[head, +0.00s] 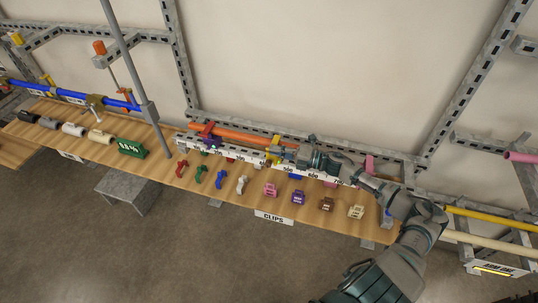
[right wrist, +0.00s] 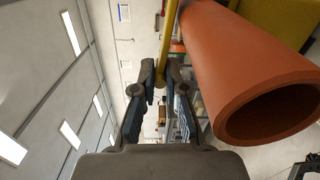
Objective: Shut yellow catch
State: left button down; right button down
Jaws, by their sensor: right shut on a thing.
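The yellow catch (head: 274,146) stands at the right end of the orange pipe (head: 240,136), behind the white measuring scale on the bench. My right gripper (head: 287,157) reaches in from the right and meets the catch; its fingers are small here. In the right wrist view, the fingers (right wrist: 168,78) are closed on the catch's yellow bar (right wrist: 171,38). The open end of the orange pipe (right wrist: 245,65) is close beside it at the right. A yellow block (right wrist: 285,18) shows behind the pipe. Whether the catch is latched cannot be told. My left gripper is not in view.
The wooden bench (head: 330,220) carries rows of coloured clips, such as a pink clip (head: 270,190), in front of the scale. A grey upright post (head: 135,75) stands left of the orange pipe. Metal rails run along the wall behind.

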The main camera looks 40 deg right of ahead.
jog(key=shift+f+n, duration=0.35)
jog(key=shift+n, duration=0.15)
jog(key=shift+a+f, duration=0.1)
jog(key=shift+a, duration=0.1)
jog(key=shift+s+f, duration=0.1)
jog(key=c, duration=1.2)
grip_release()
jog(key=shift+w+a, duration=0.1)
jog(key=shift+w, duration=0.1)
jog(key=shift+r, duration=0.55)
notch_tip(320, 180, up, 8)
jog(key=shift+f, duration=0.25)
jog(key=shift+r, duration=0.65)
